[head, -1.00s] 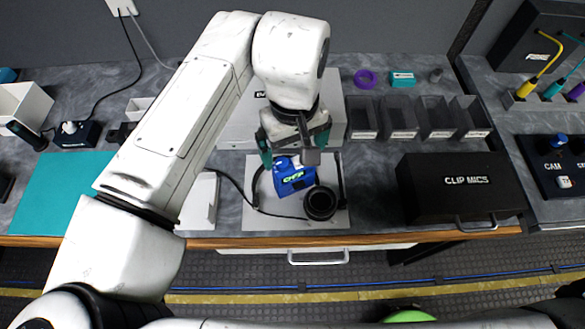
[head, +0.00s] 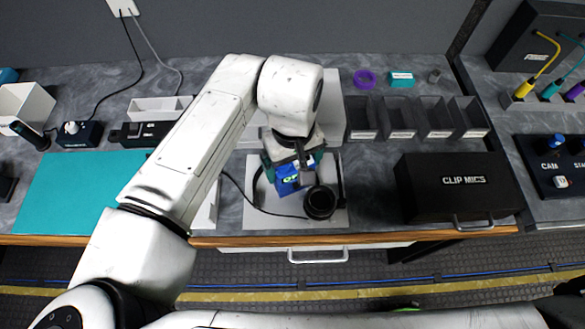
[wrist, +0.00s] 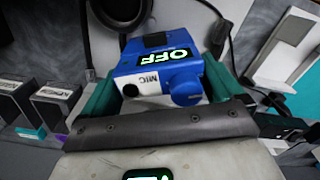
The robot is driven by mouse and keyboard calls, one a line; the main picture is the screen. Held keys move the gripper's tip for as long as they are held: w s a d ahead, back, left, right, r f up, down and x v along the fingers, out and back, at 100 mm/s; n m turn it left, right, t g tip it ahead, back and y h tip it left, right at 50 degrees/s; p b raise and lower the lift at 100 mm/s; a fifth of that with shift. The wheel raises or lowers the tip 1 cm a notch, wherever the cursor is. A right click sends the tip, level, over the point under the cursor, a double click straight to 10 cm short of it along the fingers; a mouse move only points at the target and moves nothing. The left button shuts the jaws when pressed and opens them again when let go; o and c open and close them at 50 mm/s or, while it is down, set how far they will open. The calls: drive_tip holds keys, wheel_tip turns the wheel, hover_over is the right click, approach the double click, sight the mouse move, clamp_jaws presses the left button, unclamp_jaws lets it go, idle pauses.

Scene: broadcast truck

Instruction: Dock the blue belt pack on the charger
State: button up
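The blue belt pack (head: 288,186) lies on a pale mat (head: 265,217) at the bench's front middle. In the wrist view the belt pack (wrist: 165,62) shows a lit OFF display, a MIC label and a blue knob. My gripper (head: 294,164) is down over its far end. In the wrist view my gripper (wrist: 160,90) has one teal finger on each side of the pack, close to its sides; I see no clear grip. No charger is plainly labelled; a black unit (head: 76,135) with a pale knob and cable stands at the left.
A black headset ear cup (head: 320,203) is right beside the pack, its cable running left. A CLIP MICS case (head: 462,190) and open bins (head: 438,120) stand to the right. A teal mat (head: 70,193) lies clear at the left.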

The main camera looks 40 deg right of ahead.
drive_tip(key=c, duration=0.4)
drive_tip(key=shift+r, duration=0.15)
drive_tip(key=shift+r, duration=0.6)
drive_tip(key=s+r+b, duration=0.2)
drive_tip(key=s+r, duration=0.9)
drive_tip(key=s, duration=0.3)
drive_tip(key=shift+a+r, duration=0.3)
